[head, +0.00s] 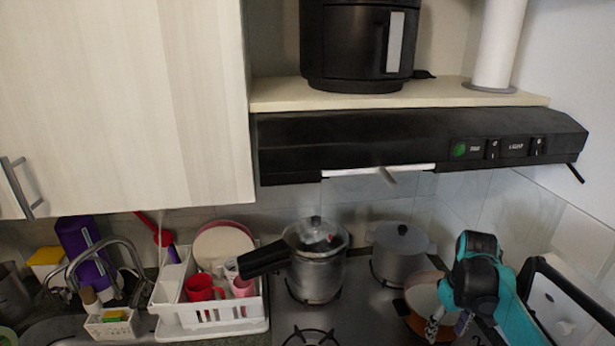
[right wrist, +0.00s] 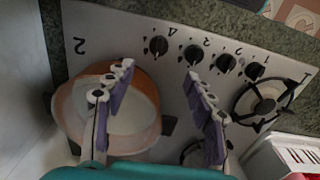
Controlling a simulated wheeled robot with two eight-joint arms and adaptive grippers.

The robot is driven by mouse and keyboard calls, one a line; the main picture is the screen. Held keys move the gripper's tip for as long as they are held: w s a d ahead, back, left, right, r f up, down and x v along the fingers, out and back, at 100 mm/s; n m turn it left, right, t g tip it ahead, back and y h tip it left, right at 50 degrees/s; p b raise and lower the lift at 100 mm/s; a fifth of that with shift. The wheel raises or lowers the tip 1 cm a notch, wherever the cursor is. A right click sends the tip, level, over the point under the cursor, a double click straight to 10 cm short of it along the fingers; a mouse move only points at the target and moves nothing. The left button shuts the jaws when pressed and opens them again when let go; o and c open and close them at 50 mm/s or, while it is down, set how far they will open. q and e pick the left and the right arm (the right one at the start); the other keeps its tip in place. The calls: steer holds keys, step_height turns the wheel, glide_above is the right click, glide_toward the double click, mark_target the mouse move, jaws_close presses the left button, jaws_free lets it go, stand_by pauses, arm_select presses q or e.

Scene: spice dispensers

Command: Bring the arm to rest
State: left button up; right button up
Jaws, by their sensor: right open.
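My right gripper (right wrist: 158,98) is open and empty in the right wrist view. Its two purple-padded fingers stand well apart above the stove, the left one in front of an orange-rimmed pan (right wrist: 75,110). In the head view the black and teal right arm comes in at the lower right, and the right gripper (head: 447,324) points down over the stove beside the pan (head: 424,298). My left gripper and arm do not show in either view.
A pressure cooker (head: 316,268) and a lidded pot (head: 398,252) stand on the stove (right wrist: 222,85). A white dish rack (head: 215,314) with red cups is left of it. A black range hood (head: 390,145) and a cabinet (head: 120,100) hang above.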

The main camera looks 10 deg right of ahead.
steer(key=s+a+f+t+b, duration=0.1)
steer(key=s+a+t, duration=0.2)
steer(key=a, duration=0.8)
steer(key=s+a+f+t, duration=0.1)
steer(key=s+a+t, duration=0.3)
steer(key=a, duration=0.7)
steer(key=shift+a+f+b, duration=0.25)
steer(key=shift+b, duration=0.15)
